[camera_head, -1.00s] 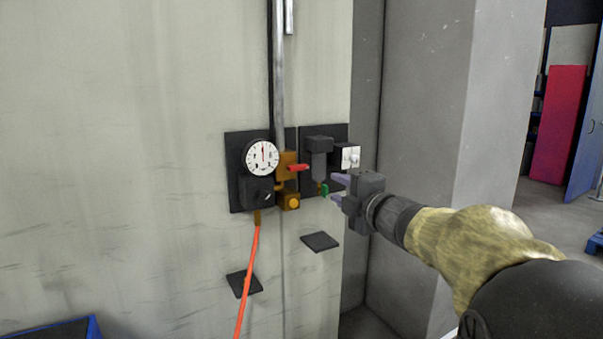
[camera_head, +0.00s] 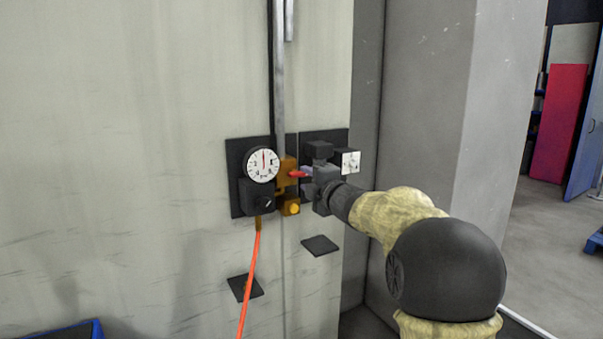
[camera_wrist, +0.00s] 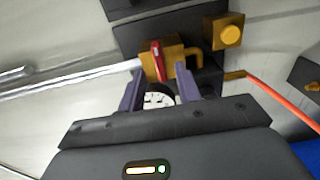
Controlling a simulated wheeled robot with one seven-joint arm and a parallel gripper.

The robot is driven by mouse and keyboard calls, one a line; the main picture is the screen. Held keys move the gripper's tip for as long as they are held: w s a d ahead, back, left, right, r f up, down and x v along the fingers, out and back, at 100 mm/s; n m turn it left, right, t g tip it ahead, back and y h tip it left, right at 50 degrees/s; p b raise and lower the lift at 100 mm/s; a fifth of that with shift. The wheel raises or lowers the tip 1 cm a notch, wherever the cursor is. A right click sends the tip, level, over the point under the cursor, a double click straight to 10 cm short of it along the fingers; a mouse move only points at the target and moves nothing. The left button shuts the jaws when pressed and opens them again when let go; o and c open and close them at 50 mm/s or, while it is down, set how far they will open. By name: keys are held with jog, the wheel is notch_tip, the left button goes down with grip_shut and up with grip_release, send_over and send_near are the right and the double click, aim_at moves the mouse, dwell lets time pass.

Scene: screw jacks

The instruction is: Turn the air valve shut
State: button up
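The air valve is a brass body (camera_head: 289,168) on a vertical metal pipe, with a red lever (camera_head: 298,174) pointing right, toward my gripper. In the wrist view the red lever (camera_wrist: 157,60) stands in front of the brass body (camera_wrist: 180,62). My gripper (camera_head: 307,176) is at the lever's right end in the head view. In the wrist view my gripper (camera_wrist: 159,72) is open, its two purple fingers apart, with the lever lying across the gap at about the fingertips. I cannot tell whether either finger touches it.
A white pressure gauge (camera_head: 262,165) sits just left of the valve. A yellow button (camera_head: 292,208) is below it. An orange hose (camera_head: 249,275) hangs down. A white switch plate (camera_head: 350,162) is to the right. My gripper partly hides the dark filter unit (camera_head: 319,151).

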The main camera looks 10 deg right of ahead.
aim_at(301, 176)
jog(key=shift+p+x, duration=0.4)
jog(key=shift+x, duration=1.45)
grip_shut()
